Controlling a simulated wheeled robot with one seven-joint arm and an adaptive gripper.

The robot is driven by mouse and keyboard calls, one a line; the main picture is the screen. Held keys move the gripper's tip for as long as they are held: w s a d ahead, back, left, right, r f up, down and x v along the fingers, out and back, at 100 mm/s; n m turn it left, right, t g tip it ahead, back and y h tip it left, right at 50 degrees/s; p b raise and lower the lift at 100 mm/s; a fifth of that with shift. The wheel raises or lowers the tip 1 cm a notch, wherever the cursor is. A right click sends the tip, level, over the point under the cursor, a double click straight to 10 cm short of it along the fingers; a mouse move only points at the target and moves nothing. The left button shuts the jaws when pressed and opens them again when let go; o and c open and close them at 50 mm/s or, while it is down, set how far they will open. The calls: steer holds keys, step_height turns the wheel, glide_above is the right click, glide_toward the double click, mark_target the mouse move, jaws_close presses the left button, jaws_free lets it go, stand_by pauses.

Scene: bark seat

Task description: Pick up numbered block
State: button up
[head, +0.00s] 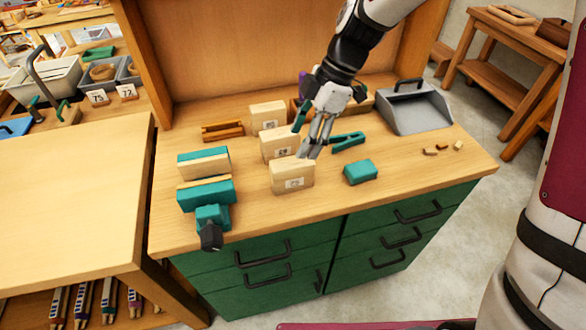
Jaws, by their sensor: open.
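Several pale wooden blocks with white number labels stand in a row on the workbench (350,200). The front numbered block (291,175) is upright, its label too small to read surely. The middle numbered block (276,146) stands just behind it, and a back block (266,115) stands farther away. My gripper (312,150) is open and points down, just behind and right of the front block's top, close to the middle block. I cannot tell whether a fingertip touches the front block.
A teal block (360,172) lies right of the front block, and a green clamp (347,141) lies behind it. A teal vise (207,192) is at left. A grey dustpan (415,108) stands at back right. Small wood scraps (442,149) lie at right; the bench's front right is clear.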

mark_target(291, 162)
steer(key=x, duration=0.7)
steer(key=shift+s+d, duration=0.1)
steer(key=x, duration=0.4)
steer(key=shift+f+p, duration=0.4)
steer(key=shift+f, duration=0.05)
steer(key=shift+f+b, duration=0.3)
jaws_close()
